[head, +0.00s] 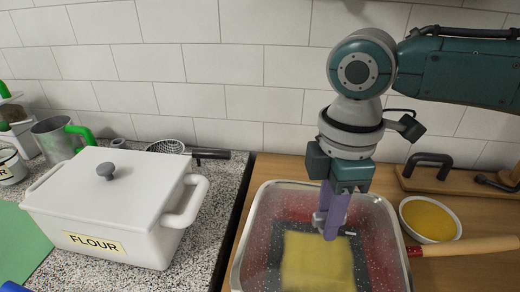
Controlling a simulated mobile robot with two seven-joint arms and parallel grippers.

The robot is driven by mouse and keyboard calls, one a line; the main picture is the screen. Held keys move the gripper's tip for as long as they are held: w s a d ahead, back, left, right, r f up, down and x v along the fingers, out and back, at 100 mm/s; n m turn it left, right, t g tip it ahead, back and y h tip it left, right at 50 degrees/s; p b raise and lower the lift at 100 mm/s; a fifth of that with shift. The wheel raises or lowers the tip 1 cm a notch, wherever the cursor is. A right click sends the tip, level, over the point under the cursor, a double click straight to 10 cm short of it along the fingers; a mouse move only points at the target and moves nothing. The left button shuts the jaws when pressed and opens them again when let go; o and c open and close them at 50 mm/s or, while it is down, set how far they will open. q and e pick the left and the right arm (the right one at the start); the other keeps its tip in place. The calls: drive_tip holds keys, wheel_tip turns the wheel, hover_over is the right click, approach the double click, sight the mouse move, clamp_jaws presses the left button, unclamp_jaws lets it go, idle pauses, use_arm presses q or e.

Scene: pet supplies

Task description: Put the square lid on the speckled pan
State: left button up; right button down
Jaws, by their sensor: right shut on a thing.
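A square see-through lid (266,205) with a pale metal rim is at the lower middle right of the head view. My right gripper (332,222) points down over it, its purple fingers shut on the lid at its grey knob. Under the lid is the red speckled pan (275,220), with something yellow (318,262) inside and a wooden handle (465,247) to the right. The lid covers most of the pan in this view. I cannot tell whether its rim touches the pan. The near edges are cut off by the frame. My left gripper is not in view.
A white flour box (100,195) with a lid stands on the speckled counter at left. A small bowl of yellow food (430,219) is beside the pan on the wooden top. A board with a dark handle (430,172) lies behind, near the tiled wall.

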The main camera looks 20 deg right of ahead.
idle(0.7)
drive_tip(key=shift+f+p, duration=0.25)
drive_tip(key=shift+p, duration=0.05)
idle(0.4)
drive_tip(key=shift+d+f, duration=0.1)
drive_tip(key=shift+f, duration=0.4)
idle(0.7)
drive_tip(key=c, duration=0.7)
unclamp_jaws()
drive_tip(key=shift+o, duration=0.9)
drive_tip(key=shift+s, duration=0.1)
drive_tip(key=shift+r, duration=0.45)
drive_tip(key=r, duration=0.9)
drive_tip(key=shift+w+r, duration=0.25)
drive_tip(key=shift+r, duration=0.05)
